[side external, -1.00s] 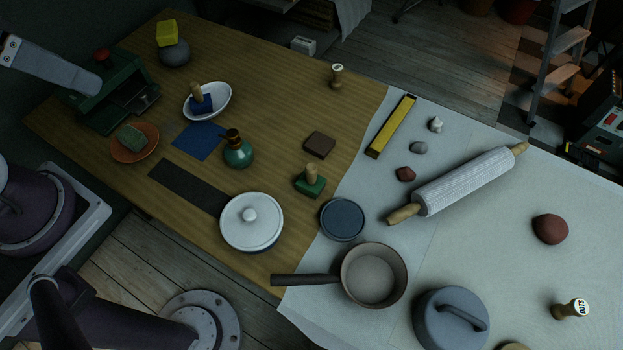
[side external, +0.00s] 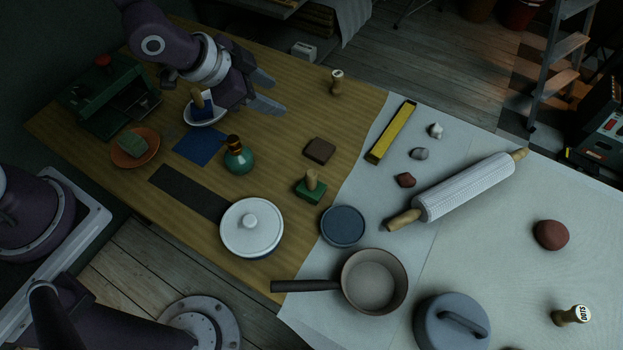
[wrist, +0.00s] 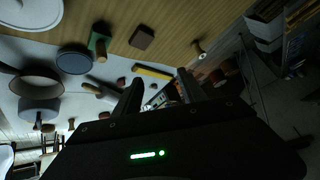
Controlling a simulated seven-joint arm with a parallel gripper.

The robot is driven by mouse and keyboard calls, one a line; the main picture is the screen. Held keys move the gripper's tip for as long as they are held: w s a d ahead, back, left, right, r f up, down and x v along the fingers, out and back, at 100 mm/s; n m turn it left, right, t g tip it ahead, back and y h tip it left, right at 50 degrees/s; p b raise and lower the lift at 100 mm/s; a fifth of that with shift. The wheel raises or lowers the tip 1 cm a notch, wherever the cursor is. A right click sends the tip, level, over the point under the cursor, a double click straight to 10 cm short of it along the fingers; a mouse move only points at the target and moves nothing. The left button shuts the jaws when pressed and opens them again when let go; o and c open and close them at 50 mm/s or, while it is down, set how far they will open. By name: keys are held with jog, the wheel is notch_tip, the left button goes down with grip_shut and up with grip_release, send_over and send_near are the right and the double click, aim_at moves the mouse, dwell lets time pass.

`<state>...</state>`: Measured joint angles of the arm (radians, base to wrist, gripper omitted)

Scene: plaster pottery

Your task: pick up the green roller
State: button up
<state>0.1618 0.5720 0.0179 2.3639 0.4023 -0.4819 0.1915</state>
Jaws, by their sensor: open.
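The only green piece that could be the roller is a small green block with an upright wooden handle (side external: 311,187). It stands on the wooden table near the edge of the pale cloth, and also shows in the wrist view (wrist: 98,45). I cannot tell that it rolls. My gripper (side external: 275,95) is open and empty, above the back of the table, up and left of the green piece. In the wrist view, the two fingers of my gripper (wrist: 160,78) are apart with nothing held between them.
Around the green piece are a brown block (side external: 319,150), a dark blue disc (side external: 342,226) and a white lidded pot (side external: 251,228). A green-brown bottle (side external: 238,158) stands to its left. A white rolling pin (side external: 464,187) and a saucepan (side external: 374,283) lie on the cloth (side external: 520,230).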

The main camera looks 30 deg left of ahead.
aim_at(324, 185)
jog(key=s+d+f+h, duration=0.1)
jog(key=d+f, duration=0.1)
jog(key=f, duration=0.2)
jog(key=s+d+f+m+h, duration=0.1)
jog(key=s+d+f+h, duration=0.1)
jog(key=f, duration=0.3)
jog(key=s+d+f+m+h, duration=0.1)
jog(key=d+f, duration=0.3)
jog(key=shift+s+d+f+h, duration=0.2)
jog(key=shift+s+h, duration=0.05)
jog(key=shift+h, duration=0.15)
jog(key=shift+s+d+f+n+t+h, duration=0.15)
jog(key=shift+f+n+t+h, duration=0.15)
jog(key=shift+h, duration=0.2)
jog(key=shift+s+a+n+t+h, duration=0.15)
jog(key=shift+a+n+t+h, duration=0.3)
jog(key=shift+t, duration=0.55)
jog(key=shift+d, duration=0.1)
jog(key=x, duration=0.7)
jog(key=shift+s+d, duration=0.1)
grip_shut()
